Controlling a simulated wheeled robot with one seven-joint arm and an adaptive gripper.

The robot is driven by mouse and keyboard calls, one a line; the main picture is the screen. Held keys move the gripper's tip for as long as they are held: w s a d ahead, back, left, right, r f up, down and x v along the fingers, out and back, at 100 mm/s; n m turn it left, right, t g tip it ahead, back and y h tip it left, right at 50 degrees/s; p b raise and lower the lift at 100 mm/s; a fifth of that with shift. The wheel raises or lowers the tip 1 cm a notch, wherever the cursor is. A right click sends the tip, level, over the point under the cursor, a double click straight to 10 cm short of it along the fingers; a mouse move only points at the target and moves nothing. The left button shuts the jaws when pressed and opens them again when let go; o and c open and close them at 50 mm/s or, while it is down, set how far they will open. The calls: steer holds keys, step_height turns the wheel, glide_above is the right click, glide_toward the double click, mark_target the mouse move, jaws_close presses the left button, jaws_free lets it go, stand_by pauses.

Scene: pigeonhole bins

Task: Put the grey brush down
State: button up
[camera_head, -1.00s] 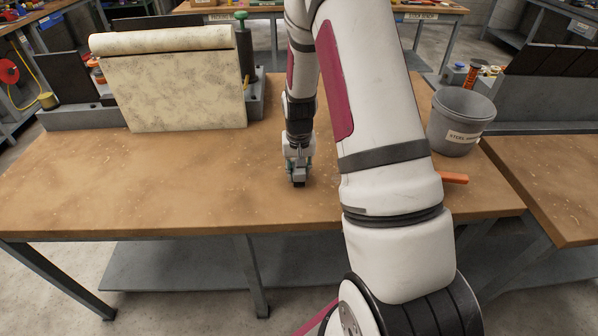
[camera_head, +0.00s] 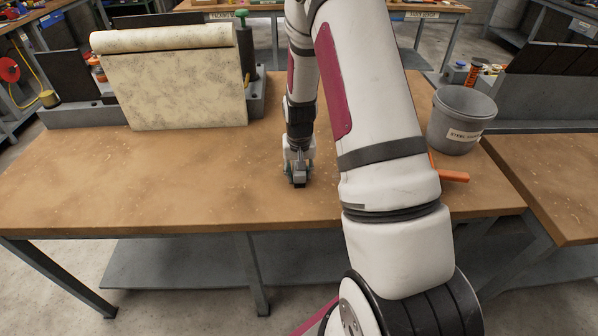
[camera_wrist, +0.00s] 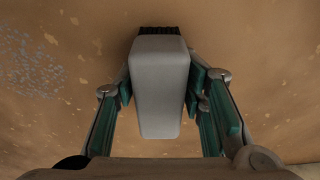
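The grey brush (camera_wrist: 160,85) fills the middle of the wrist view, a pale grey block with dark bristles (camera_wrist: 159,30) at its far end. My gripper (camera_wrist: 161,80) has one teal-padded finger on each side of it, and the fingertips appear to touch its sides. In the head view my gripper (camera_head: 299,178) points down, low over the wooden table (camera_head: 200,190), right of the cream sheet. The brush is mostly hidden there by my gripper. I cannot tell if the bristles rest on the table.
A cream roll with a hanging sheet (camera_head: 175,90) stands at the back left. A grey labelled bucket (camera_head: 460,120) is at the right edge. An orange object (camera_head: 453,176) is partly hidden by my arm. Grey specks (camera_wrist: 28,65) lie on the table. The front left is clear.

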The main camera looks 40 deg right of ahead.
steer(key=shift+o, duration=0.3)
steer(key=shift+s+f, duration=0.15)
steer(key=shift+f, duration=0.1)
step_height(320, 180, up, 15)
steer(key=s+a, duration=0.1)
steer(key=s+a+r+n+t, duration=0.25)
steer(key=s+a+r, duration=0.55)
steer(key=a+r, duration=0.4)
steer(key=s+a+r+n, duration=0.2)
steer(key=s+a+r, duration=0.1)
steer(key=s, duration=0.4)
steer(key=s+a+r+n+t, duration=0.1)
steer(key=s+a+r+n, duration=0.1)
steer(key=s, duration=0.5)
steer(key=shift+a+r+y, duration=0.4)
steer(key=shift+a+r, duration=0.15)
steer(key=shift+a, duration=0.25)
